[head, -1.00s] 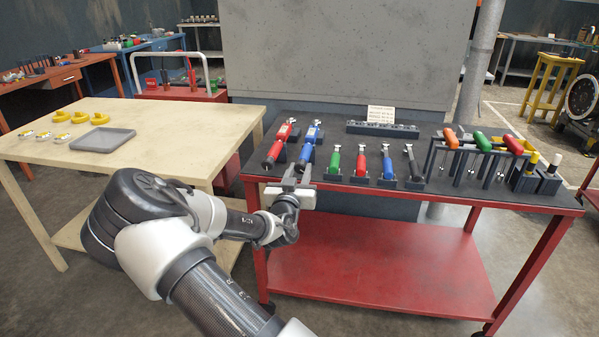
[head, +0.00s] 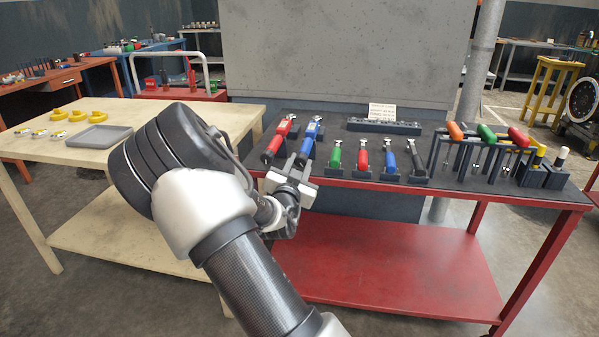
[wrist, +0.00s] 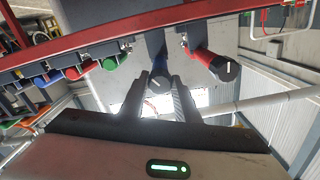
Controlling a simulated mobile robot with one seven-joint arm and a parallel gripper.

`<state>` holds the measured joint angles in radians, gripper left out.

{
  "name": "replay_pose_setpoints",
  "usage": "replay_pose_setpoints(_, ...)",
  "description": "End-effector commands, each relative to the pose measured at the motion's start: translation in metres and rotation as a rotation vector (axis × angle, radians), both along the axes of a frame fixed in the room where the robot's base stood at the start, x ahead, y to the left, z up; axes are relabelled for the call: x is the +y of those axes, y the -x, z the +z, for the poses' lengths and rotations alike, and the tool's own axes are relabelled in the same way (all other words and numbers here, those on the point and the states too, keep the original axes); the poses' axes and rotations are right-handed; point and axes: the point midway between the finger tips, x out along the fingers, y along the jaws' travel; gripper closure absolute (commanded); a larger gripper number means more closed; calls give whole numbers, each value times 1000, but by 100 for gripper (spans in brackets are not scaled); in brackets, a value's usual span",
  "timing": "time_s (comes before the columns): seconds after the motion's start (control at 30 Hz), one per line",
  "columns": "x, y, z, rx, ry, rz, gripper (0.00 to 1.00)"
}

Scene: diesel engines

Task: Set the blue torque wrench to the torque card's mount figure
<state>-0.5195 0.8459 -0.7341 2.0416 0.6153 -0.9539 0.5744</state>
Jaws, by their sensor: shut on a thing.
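The blue torque wrench (head: 311,135) lies sloping in a cradle at the left part of the red cart's dark top, just right of a red torque wrench (head: 280,136). My gripper (head: 298,163) is at the near, lower end of the blue wrench. In the wrist view my gripper (wrist: 160,84) has its two fingers on either side of the blue wrench's round end knob (wrist: 159,86), which has a white mark, and is shut on it. The torque card (head: 382,112) stands at the back of the cart top; its print is too small to read.
Green, red, blue and black tools (head: 363,160) stand in holders to the right. A rack with orange, green and red T-handles (head: 485,135) is farther right. A cream table (head: 60,155) with a grey tray (head: 100,137) is at left. A grey panel rises behind the cart.

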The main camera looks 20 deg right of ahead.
Motion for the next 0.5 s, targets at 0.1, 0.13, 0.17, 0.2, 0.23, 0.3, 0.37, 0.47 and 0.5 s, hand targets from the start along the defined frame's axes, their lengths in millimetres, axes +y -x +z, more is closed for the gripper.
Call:
replay_pose_setpoints(0.1, 0, 0, -3, -28, -42, -1, 94)
replay_pose_setpoints(0.13, 0, 0, -2, -33, -49, -1, 94)
replay_pose_setpoints(0.17, 0, 0, -2, -38, -57, -1, 94)
replay_pose_setpoints(0.2, 0, 0, -2, -43, -65, 0, 94)
replay_pose_setpoints(0.23, 0, 0, -2, -46, -70, 0, 94)
replay_pose_setpoints(0.3, 1, 0, -1, -51, -78, 1, 94)
replay_pose_setpoints(0.37, 1, 0, -1, -53, -81, 1, 94)
replay_pose_setpoints(0.47, 1, 0, -1, -54, -84, 1, 94)
replay_pose_setpoints(0.5, 1, 0, -1, -54, -84, 1, 94)
